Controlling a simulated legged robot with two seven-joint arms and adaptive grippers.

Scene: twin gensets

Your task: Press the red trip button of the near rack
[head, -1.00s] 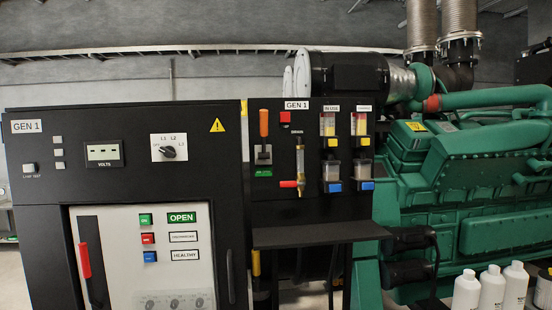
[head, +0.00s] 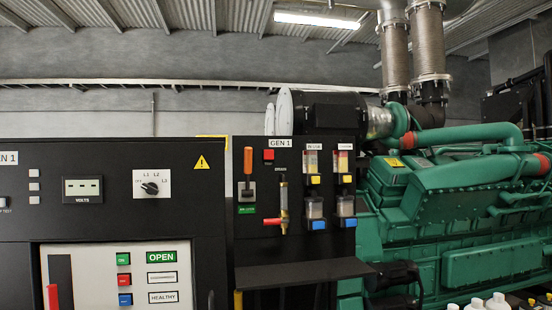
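The near rack is a narrow black panel (head: 262,227) labelled GEN 1, right of a wide black cabinet. A small square red button (head: 268,155) sits at its top, just left of centre, right of an orange-handled lever (head: 248,168). Any wording on the button is too small to read. Another red button (head: 123,259) is on the cabinet's white door, between a green button (head: 123,259) and a blue button (head: 125,299). Neither of my grippers is in view.
A black shelf (head: 300,273) juts out below the rack panel. A green engine (head: 440,215) fills the right. White bottles (head: 497,302) stand at the bottom right.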

